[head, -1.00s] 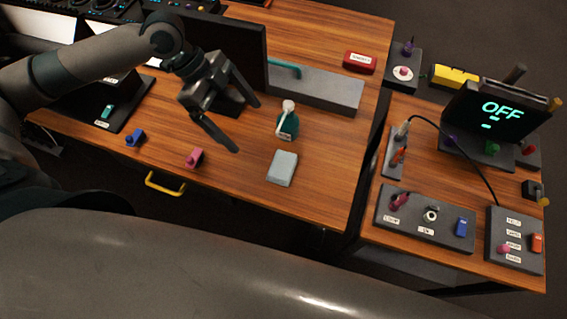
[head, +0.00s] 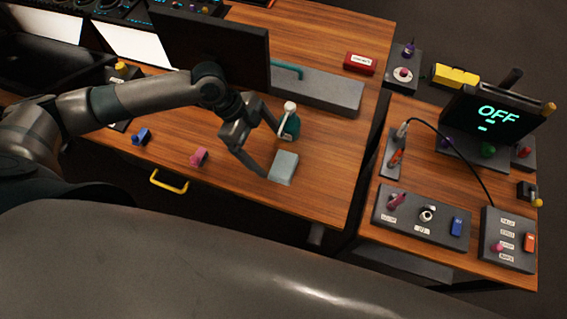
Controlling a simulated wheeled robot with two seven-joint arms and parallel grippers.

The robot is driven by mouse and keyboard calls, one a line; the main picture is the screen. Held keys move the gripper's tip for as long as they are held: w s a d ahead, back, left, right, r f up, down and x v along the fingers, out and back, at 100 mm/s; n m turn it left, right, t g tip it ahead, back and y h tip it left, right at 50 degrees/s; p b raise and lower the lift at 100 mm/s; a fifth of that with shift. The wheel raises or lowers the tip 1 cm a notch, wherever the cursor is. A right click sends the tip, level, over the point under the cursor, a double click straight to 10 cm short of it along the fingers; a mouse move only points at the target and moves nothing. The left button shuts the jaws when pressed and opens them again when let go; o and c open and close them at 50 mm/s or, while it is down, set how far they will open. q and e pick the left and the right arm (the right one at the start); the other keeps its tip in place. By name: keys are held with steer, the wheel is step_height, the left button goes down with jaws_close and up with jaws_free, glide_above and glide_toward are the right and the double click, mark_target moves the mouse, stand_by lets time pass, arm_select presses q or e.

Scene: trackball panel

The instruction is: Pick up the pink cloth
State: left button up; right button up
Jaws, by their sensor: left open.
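I see no pink cloth. A pale blue-grey block (head: 284,166), perhaps a folded cloth or sponge, lies on the wooden desk beside a green bottle (head: 291,124) with a white top. A small pink object (head: 199,157) sits near the desk's front edge; it looks like a clip or knob, not a cloth. My left gripper (head: 272,156) is open, with one finger at the left edge of the pale block and the other near the bottle. Whether it touches either is unclear. My right gripper is not in view.
A grey bar (head: 318,91), a dark monitor (head: 210,45) and a red box (head: 360,63) stand behind. A blue clip (head: 141,136) and a yellow drawer handle (head: 169,181) are at the left front. A side table (head: 370,232) with switch panels is at the right.

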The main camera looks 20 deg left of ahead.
mark_target(282, 164)
arm_select(q)
steer(key=shift+d+f, duration=0.3)
steer(key=shift+f, duration=0.2)
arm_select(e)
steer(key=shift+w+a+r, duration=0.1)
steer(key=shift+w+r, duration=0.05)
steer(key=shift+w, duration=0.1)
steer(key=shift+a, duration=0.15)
arm_select(q)
steer(key=shift+s+d+f+p, duration=0.1)
steer(key=shift+d+f+p, duration=0.15)
steer(key=shift+d+p, duration=0.15)
steer(key=p+x, duration=0.1)
steer(key=x, duration=0.2)
steer(key=shift+s+d, duration=0.15)
steer(key=shift+d+f+p, duration=0.25)
steer(key=shift+f+p, duration=0.1)
steer(key=shift+f, duration=0.2)
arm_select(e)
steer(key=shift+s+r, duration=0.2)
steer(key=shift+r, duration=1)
